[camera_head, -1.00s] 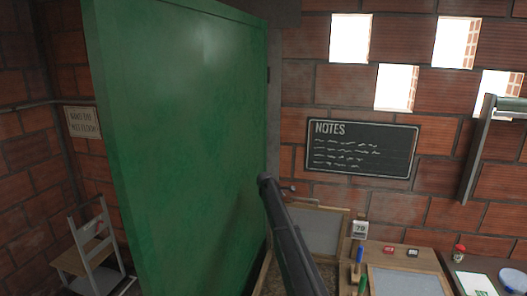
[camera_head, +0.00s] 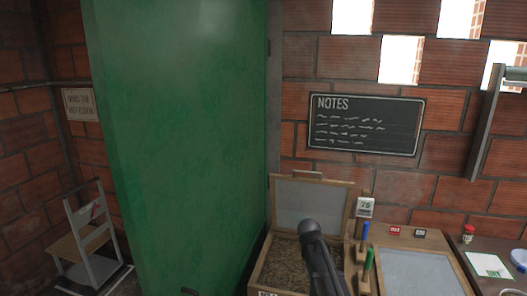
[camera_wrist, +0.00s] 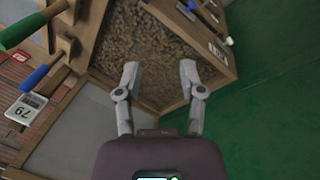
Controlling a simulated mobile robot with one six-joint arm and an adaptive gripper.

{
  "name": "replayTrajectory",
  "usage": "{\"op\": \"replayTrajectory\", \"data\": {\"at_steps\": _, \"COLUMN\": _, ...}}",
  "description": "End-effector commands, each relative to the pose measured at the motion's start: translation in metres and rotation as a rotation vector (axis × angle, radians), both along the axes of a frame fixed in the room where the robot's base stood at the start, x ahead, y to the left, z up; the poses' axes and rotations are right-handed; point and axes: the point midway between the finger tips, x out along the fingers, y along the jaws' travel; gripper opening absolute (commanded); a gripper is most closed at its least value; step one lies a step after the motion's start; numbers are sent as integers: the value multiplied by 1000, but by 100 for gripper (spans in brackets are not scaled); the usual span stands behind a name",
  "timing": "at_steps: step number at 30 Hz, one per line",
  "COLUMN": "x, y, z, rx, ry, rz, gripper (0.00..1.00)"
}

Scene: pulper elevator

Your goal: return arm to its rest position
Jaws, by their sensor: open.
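My arm (camera_head: 318,258) reaches up from the bottom of the head view, in front of the open wooden box (camera_head: 259,264). The gripper itself cannot be made out there. In the wrist view my gripper (camera_wrist: 159,76) is open, its two fingers well apart with nothing between them. The fingers point towards the box's brown grainy contents (camera_wrist: 140,45).
A large green panel (camera_head: 185,140) stands close left of the box. A blue-handled tool (camera_head: 364,236), a green-handled tool (camera_head: 368,262), a grey-topped tray (camera_head: 410,275) and a small display reading 79 (camera_head: 366,207) lie to the right. A chair (camera_head: 88,240) stands far left.

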Motion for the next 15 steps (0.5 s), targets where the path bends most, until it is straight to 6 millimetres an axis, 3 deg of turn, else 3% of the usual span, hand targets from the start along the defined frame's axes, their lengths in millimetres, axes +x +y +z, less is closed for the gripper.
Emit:
{"op": "replayTrajectory", "data": {"at_steps": 1, "x": -37, "y": -3, "z": -20, "rx": 27, "ry": 9, "rz": -47, "gripper": 51}}
{"op": "replayTrajectory", "data": {"at_steps": 6, "x": -116, "y": -2, "z": -52, "rx": 117, "ry": 41, "rz": -208, "gripper": 51}}
{"op": "replayTrajectory", "data": {"at_steps": 12, "x": -183, "y": 3, "z": -76, "rx": 191, "ry": 79, "rz": -350, "gripper": 51}}
{"op": "replayTrajectory", "data": {"at_steps": 15, "x": -199, "y": 8, "z": -81, "rx": 211, "ry": 90, "rz": -382, "gripper": 51}}
